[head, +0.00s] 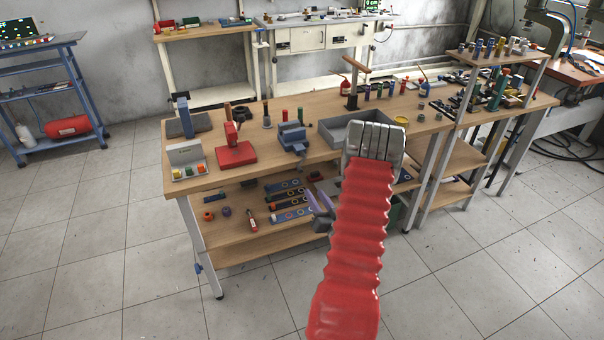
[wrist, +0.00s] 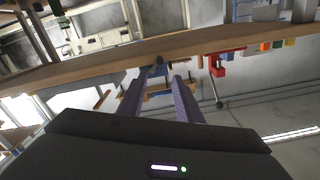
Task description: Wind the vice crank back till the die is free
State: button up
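The blue vice (head: 292,136) stands near the front edge of the wooden bench, between the red press and the grey tray. Its crank is too small to make out clearly, and I cannot tell a die in its jaws. My gripper (head: 318,205), with purple fingers, is in front of the bench, below the top's edge and apart from the vice. In the wrist view my gripper (wrist: 161,76) is open with a clear gap between the fingers. A small dark blue part shows beyond the fingertips there; I cannot tell if it is the vice.
A red press (head: 235,152) and a button box (head: 186,165) stand left of the vice. A grey tray (head: 350,136) is to the right, partly behind my arm. The lower shelf (head: 240,240) holds several small parts. The floor (head: 110,230) in front is clear.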

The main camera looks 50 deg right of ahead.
aim_at(301, 172)
jog(key=x, duration=1.3)
jog(key=shift+w+d, duration=0.15)
jog(key=shift+w, duration=0.15)
jog(key=shift+c, duration=0.6)
grip_shut()
